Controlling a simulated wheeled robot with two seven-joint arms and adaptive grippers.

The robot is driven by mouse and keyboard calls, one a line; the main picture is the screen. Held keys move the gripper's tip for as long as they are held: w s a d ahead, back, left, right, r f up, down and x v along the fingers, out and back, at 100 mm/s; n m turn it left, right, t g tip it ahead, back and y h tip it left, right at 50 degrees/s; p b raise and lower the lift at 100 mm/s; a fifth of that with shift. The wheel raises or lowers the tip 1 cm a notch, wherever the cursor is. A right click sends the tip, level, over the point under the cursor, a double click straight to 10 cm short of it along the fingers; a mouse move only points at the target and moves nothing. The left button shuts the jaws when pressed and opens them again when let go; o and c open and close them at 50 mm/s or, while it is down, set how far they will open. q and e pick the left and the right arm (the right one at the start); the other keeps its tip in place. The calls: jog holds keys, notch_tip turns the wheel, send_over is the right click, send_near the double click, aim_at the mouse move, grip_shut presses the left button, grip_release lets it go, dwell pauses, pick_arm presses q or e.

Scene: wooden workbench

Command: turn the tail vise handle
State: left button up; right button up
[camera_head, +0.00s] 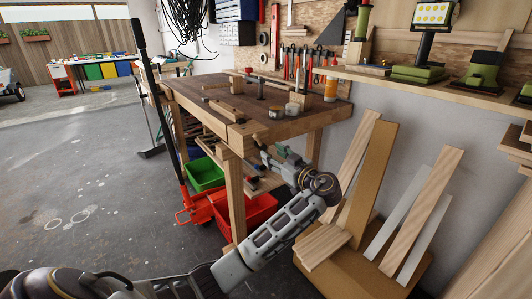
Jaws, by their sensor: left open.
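The wooden workbench (182,92) stands at the middle, one corner toward me. Its tail vise (240,133) is at the near end of the top. The handle is small, and I cannot make it out clearly beside my gripper. My left arm comes in from the lower left, bends at the right and reaches back to the bench's near end. My left gripper (264,156) is open, just right of and below the vise. I cannot tell whether it touches the handle. My right gripper is out of view.
Jars (292,109) and wooden tools lie on the bench top. A green bin (204,174) and a red bin (250,212) are underneath. Boards (368,180) lean on the wall at right, close to my arm. The floor (70,190) at left is mostly clear.

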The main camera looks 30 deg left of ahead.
aim_at(265, 149)
pick_arm(q)
jog(key=shift+b+x, duration=0.55)
jog(key=shift+x, duration=2)
jog(key=shift+c, duration=1.2)
grip_shut()
jog(key=shift+m+p, duration=0.3)
jog(key=shift+p, duration=0.05)
